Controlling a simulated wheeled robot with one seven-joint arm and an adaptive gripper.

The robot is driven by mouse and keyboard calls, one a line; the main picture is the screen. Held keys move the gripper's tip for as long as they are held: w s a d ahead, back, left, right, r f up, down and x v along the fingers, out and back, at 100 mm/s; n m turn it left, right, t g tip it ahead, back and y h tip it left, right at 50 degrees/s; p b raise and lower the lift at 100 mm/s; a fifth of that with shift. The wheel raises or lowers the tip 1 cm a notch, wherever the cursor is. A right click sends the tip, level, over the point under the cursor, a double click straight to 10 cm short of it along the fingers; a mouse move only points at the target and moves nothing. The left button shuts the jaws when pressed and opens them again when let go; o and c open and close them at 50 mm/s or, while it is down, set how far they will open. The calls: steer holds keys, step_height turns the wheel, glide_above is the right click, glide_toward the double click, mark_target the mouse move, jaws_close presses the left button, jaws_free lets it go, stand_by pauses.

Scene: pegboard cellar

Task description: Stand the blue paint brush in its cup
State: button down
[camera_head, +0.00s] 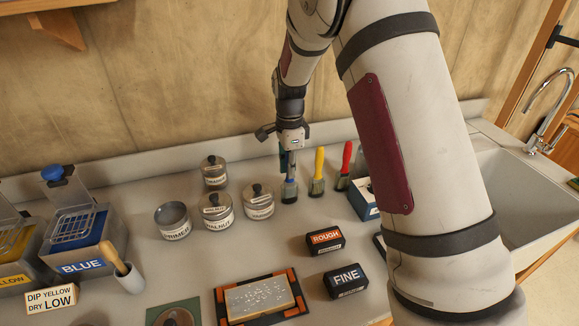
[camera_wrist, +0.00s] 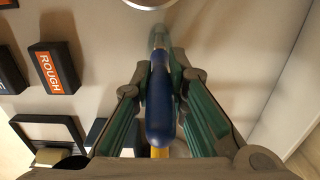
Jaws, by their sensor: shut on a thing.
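My gripper (camera_head: 289,152) points down over the back of the counter in the head view. It is shut on the blue paint brush (camera_wrist: 160,105), whose blue handle lies between the green-padded fingers in the wrist view. In the head view a short part of the blue brush (camera_head: 289,182) shows below the fingers, at a small dark holder (camera_head: 289,193). I cannot tell whether the brush's lower end is inside it or in front of it. A yellow brush (camera_head: 319,163) and a red brush (camera_head: 347,157) stand just to the right, handles up, with dark lower ends.
Several metal cans, one the walnut can (camera_head: 217,222), stand left of the gripper. Rough (camera_head: 325,240) and fine (camera_head: 345,280) blocks lie in front. A blue paint tub (camera_head: 82,262) stands at left and a sink (camera_head: 525,195) at right. The back wall is close behind.

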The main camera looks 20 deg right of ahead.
steer(key=c, duration=1.5)
jaws_free()
step_height(320, 180, up, 11)
steer(key=shift+r, duration=0.5)
